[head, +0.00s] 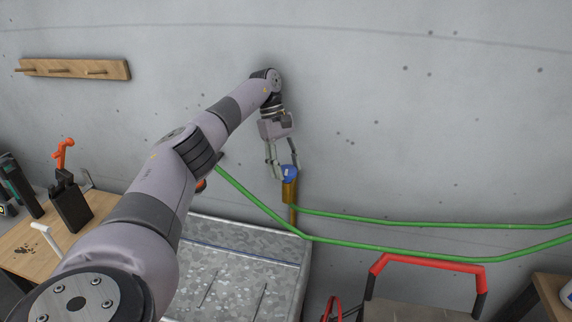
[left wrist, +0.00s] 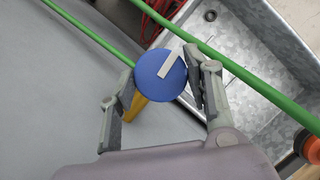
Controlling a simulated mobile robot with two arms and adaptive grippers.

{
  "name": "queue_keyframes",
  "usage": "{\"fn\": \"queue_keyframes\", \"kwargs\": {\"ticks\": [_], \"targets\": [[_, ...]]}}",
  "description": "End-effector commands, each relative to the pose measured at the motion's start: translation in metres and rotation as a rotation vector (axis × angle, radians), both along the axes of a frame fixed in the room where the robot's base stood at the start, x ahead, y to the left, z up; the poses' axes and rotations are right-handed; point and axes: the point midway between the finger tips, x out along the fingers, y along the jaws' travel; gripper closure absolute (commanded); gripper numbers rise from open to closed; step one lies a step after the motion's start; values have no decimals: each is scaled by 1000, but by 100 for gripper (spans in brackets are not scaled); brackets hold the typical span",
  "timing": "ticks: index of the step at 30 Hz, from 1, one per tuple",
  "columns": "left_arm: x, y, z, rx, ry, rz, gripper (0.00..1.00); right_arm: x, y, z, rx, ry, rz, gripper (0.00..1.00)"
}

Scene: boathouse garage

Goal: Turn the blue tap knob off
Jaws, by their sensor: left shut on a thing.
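The blue tap knob (head: 289,173) tops a brass tap (head: 290,192) at the concrete wall, above the back right corner of a metal trough. In the left wrist view the knob (left wrist: 160,76) is a round blue disc with a white bar mark that slants from upper right to lower left. My left gripper (head: 283,167) reaches down to it and is shut on the knob, with one finger at each side. In the left wrist view its fingertips (left wrist: 160,84) flank the disc. My right gripper is not in view.
A galvanized metal trough (head: 303,262) stands below the tap. A green hose (head: 390,251) runs across the front of the wall near the tap. A red-and-black handle (head: 425,258) is at right. A wooden bench (head: 22,262) with tools is at left.

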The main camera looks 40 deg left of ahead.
Motion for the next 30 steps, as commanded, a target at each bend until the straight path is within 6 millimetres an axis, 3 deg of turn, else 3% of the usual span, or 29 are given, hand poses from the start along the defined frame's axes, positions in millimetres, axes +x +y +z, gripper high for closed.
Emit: {"fn": "queue_keyframes", "kwargs": {"ticks": [11, 12, 20, 30], "targets": [[1, 1, 1, 3, -3, -1, 82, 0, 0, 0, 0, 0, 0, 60], [1, 1, 1, 2, -4, -1, 52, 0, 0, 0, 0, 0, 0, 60], [0, 0, 1, 2, -2, -1, 35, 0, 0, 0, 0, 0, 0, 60], [1, 0, 3, 1, -2, -2, 35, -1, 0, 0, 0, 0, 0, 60]]}}
